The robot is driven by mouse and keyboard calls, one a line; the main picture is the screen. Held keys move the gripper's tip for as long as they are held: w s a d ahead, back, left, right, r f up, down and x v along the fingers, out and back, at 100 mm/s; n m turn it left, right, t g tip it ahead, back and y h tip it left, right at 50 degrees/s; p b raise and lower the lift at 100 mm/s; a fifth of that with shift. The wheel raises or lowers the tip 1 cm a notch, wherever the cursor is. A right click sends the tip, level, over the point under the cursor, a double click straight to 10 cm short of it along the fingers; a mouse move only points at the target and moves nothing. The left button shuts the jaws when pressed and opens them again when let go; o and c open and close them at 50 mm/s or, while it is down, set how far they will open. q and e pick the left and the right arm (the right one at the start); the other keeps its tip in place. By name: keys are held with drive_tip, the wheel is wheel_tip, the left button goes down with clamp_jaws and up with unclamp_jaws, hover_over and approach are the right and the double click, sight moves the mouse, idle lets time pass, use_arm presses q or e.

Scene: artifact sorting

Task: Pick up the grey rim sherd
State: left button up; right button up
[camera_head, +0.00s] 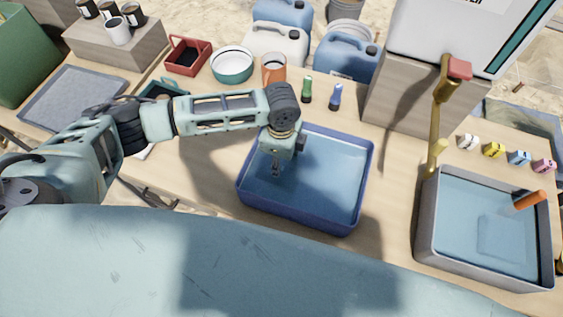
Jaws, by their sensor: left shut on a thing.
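My left gripper (276,168) points down into the blue basin (296,214), over its left part, with its fingertips at or in the water. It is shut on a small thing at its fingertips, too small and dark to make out. I cannot pick out the grey rim sherd for certain; it is not seen apart from the gripper. My right gripper is not in view.
A grey basin (424,225) with water and an orange-handled tool (529,201) stands at right, beside a yellow post (438,122). Small bottles (306,92) and an orange cup (273,69) stand behind the blue basin. Blue and white jugs (277,44) stand further back.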

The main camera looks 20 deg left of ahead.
sight(281, 164)
use_arm(q)
drive_tip(key=c, duration=0.3)
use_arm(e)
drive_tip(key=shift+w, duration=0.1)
use_arm(q)
drive_tip(key=shift+r, duration=0.1)
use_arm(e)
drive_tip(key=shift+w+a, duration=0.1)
use_arm(q)
drive_tip(key=shift+w+r, duration=0.1)
drive_tip(key=shift+r, duration=0.5)
wheel_tip(281, 164, up, 3)
drive_tip(key=shift+f, duration=0.1)
drive_tip(key=s+d+r, duration=0.2)
drive_tip(key=s, duration=0.1)
drive_tip(key=s+d+r, duration=0.2)
drive_tip(key=s+d, duration=0.1)
drive_tip(key=s+d+r+b, duration=0.1)
drive_tip(key=s+d+r, duration=0.1)
drive_tip(key=d, duration=0.1)
drive_tip(key=shift+s+r, duration=0.4)
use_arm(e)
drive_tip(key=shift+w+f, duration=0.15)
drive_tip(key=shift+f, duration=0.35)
